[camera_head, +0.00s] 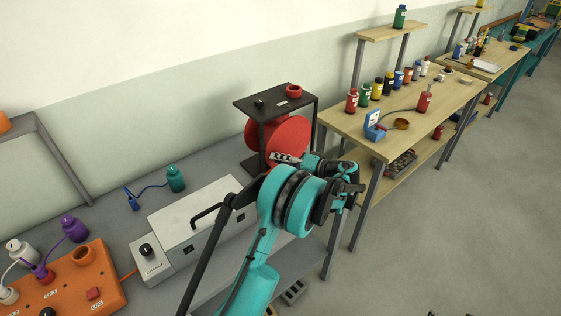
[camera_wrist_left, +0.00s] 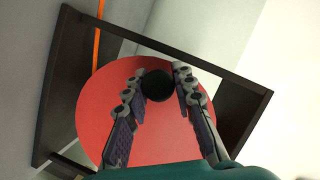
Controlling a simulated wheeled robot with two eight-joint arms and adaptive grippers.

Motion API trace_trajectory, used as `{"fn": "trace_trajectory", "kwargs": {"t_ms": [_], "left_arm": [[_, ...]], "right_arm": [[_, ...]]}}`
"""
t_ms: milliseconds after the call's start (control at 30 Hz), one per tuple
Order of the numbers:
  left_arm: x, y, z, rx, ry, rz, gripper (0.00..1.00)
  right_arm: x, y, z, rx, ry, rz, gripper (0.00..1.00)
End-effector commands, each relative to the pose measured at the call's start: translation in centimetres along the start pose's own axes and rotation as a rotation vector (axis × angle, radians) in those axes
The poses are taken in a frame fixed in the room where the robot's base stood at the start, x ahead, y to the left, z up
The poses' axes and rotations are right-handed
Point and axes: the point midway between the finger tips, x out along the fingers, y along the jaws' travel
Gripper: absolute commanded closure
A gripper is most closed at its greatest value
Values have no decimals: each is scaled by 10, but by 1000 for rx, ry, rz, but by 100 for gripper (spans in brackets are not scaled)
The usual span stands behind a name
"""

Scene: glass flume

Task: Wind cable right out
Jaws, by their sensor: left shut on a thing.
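The red cable reel (camera_head: 290,133) stands in a dark frame (camera_head: 262,103) on the grey bench, its flat side facing my arm. In the left wrist view the red reel disc (camera_wrist_left: 95,105) fills the middle, with a round black crank knob (camera_wrist_left: 157,86) on it. My left gripper (camera_wrist_left: 160,82) has its two fingers on either side of the knob and is shut on it. In the head view my left gripper (camera_head: 284,158) is at the lower front of the reel; the knob is hidden there. A stretch of orange cable (camera_wrist_left: 97,40) shows beside the reel.
A grey-white box (camera_head: 195,215) and an orange socket panel (camera_head: 65,285) are on the bench to the left. A wooden table (camera_head: 440,103) with several bottles stands to the right. Bare floor (camera_head: 470,210) lies at the lower right.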

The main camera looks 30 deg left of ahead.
Motion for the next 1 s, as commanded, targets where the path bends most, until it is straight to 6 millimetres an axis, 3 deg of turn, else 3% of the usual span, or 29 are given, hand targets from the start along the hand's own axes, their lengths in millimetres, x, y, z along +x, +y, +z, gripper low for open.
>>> {"fn": "trace_trajectory", "kwargs": {"t_ms": [400, 433, 500, 833, 1000], "left_arm": [[0, -2, -2, 7, 4, -5, 100], [0, -2, -2, 7, 4, -5, 70], [0, -2, -2, 7, 4, -5, 54], [-2, -1, -1, 6, 3, -3, 54], [-24, 0, -2, 7, 4, -2, 54]], "right_arm": [[0, 0, 0, 0, 0, 0, 60], [0, 0, 0, 0, 0, 0, 60], [0, 0, 0, 0, 0, 0, 60], [0, 0, 0, 0, 0, 0, 60], [0, 0, 0, 0, 0, 0, 60]]}}
